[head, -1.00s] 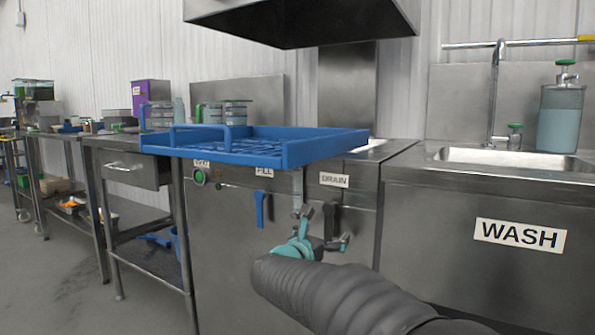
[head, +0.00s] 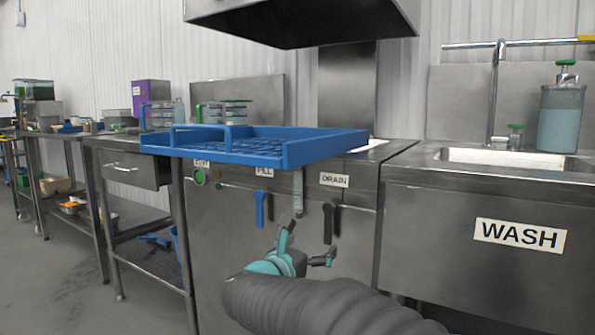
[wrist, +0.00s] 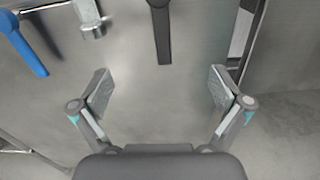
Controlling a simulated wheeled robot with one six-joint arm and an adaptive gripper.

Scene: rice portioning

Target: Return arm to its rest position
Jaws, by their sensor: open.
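My gripper (head: 308,246) is low in front of the steel cabinet (head: 232,265), below the FILL and DRAIN labels. In the wrist view my gripper (wrist: 159,90) has its two fingers wide apart with nothing between them. The black DRAIN handle (head: 328,222) hangs down above the gripper; it also shows at the top of the wrist view (wrist: 160,30). The blue FILL handle (head: 260,208) hangs to its left, and shows at the upper left of the wrist view (wrist: 22,42). My dark sleeved arm runs in from the lower right.
A blue tray (head: 300,152) with raised handles sits on the cabinet top and overhangs its front. A steel sink unit marked WASH (head: 519,235) stands at the right with a green-topped bottle (head: 560,115). A steel table (head: 125,168) stands at the left. Floor at the far left is clear.

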